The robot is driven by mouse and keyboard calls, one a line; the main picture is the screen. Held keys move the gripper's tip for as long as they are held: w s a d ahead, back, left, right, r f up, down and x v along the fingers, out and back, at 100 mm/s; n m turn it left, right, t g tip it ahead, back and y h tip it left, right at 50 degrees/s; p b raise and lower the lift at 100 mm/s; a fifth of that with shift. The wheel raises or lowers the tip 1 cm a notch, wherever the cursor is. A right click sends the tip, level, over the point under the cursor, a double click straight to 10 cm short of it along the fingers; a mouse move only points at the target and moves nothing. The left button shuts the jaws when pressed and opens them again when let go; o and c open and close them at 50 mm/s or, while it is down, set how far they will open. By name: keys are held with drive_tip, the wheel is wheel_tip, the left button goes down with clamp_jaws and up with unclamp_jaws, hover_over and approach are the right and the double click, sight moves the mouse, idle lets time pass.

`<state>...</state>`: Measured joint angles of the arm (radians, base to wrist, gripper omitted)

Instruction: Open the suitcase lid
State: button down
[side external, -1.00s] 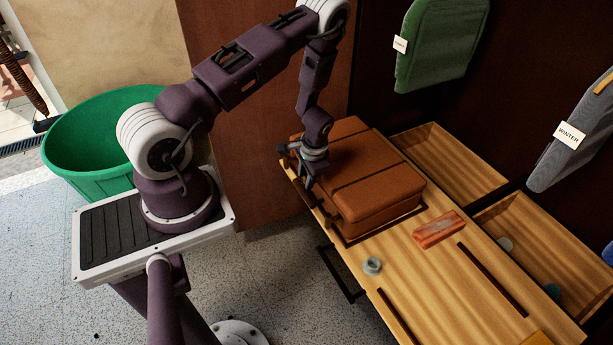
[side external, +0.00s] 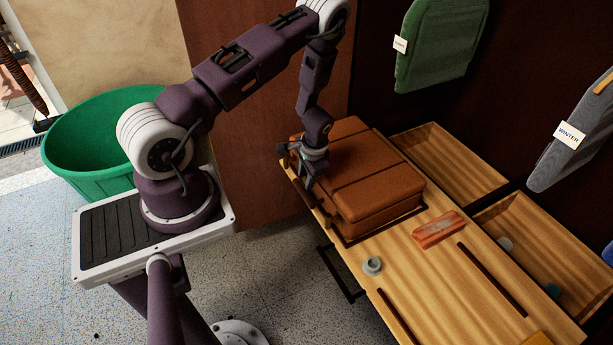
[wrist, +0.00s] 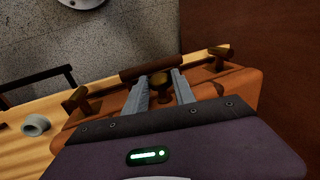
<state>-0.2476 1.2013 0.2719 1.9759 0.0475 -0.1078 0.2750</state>
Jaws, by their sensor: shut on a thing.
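The brown suitcase (side external: 375,180) lies on the wooden table, and its lid is down. In the wrist view the suitcase (wrist: 228,85) shows its front side, with a dark bar handle (wrist: 152,68) and a bronze fitting on each side, left (wrist: 75,99) and right (wrist: 216,58). My gripper (side external: 306,182) is at the suitcase's near-left side, pointing down. In the wrist view my gripper (wrist: 161,76) has its two grey fingers on either side of a small bronze knob (wrist: 161,90) by the handle, shut on it. The exact finger contact is partly hidden.
A red-orange box (side external: 438,230) and a small grey ring-shaped item (side external: 372,266) lie on the table (side external: 415,290) in front of the suitcase. Open wooden drawers (side external: 450,165) stand behind. A green bin (side external: 95,145) is at left. Garments hang at the upper right.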

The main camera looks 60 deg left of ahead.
drive_tip(key=shift+r, duration=0.1)
drive_tip(key=shift+g, duration=0.8)
drive_tip(key=r, duration=0.2)
drive_tip(key=w+r, duration=0.1)
drive_tip(key=r, duration=0.3)
drive_tip(key=shift+w, duration=0.3)
drive_tip(key=w+r, duration=1.7)
drive_tip(key=r, duration=0.1)
drive_tip(key=shift+w+a+r, duration=0.25)
drive_tip(key=shift+w+r, duration=0.05)
drive_tip(key=shift+w, duration=0.05)
drive_tip(key=c, duration=1)
unclamp_jaws()
drive_tip(key=shift+c, duration=0.2)
